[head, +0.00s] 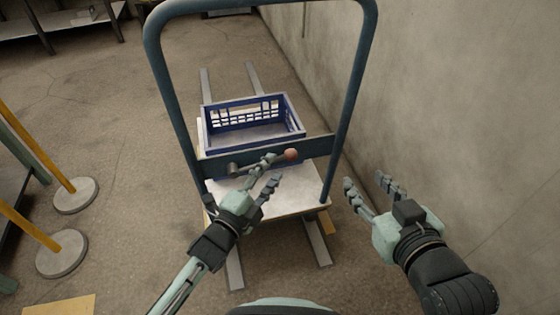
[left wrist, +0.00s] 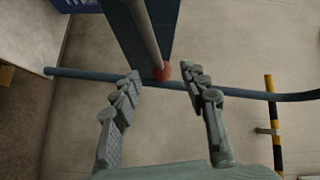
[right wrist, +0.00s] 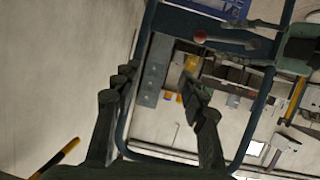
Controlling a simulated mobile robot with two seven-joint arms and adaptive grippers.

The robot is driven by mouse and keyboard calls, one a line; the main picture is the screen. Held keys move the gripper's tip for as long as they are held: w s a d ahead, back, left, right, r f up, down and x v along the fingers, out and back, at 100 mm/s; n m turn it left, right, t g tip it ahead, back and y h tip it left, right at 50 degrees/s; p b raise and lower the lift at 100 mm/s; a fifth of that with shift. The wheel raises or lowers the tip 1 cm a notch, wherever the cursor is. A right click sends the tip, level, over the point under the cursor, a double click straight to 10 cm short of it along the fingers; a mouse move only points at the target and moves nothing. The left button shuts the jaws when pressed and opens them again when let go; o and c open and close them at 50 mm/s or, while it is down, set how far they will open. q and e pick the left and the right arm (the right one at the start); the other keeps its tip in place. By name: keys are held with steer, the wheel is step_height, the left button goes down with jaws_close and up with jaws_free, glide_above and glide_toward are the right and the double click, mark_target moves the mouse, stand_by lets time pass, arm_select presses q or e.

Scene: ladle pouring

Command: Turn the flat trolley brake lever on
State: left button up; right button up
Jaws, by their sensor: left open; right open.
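The flat trolley (head: 292,196) stands ahead with a tall blue-grey push handle (head: 168,95). A brake lever (head: 250,164) with a red ball knob (head: 291,154) sits on the handle's crossbar, pointing right and slightly upward. My left gripper (head: 270,171) is open near the lever in the head view. In the left wrist view the knob (left wrist: 161,71) shows between its spread fingertips; whether they touch it cannot be told. My right gripper (head: 366,182) is open and empty, right of the trolley. The knob also shows in the right wrist view (right wrist: 200,37).
A blue crate (head: 252,135) rests on the trolley deck behind the crossbar. A concrete wall (head: 450,100) runs along the right. Yellow posts with round bases (head: 75,195) stand at the left. The floor between posts and trolley is clear.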

mark_target(281, 159)
arm_select(q)
steer(key=shift+x, duration=2)
arm_select(e)
steer(key=shift+w+a+r+t+y, duration=0.2)
steer(key=shift+a+r+t, duration=0.15)
steer(key=shift+r, duration=0.15)
steer(key=shift+w+a+r+t+y, duration=0.1)
steer(key=shift+a+r+t+y, duration=0.15)
steer(key=shift+r, duration=0.25)
arm_select(q)
jaws_close()
arm_select(e)
steer(key=shift+a, duration=0.1)
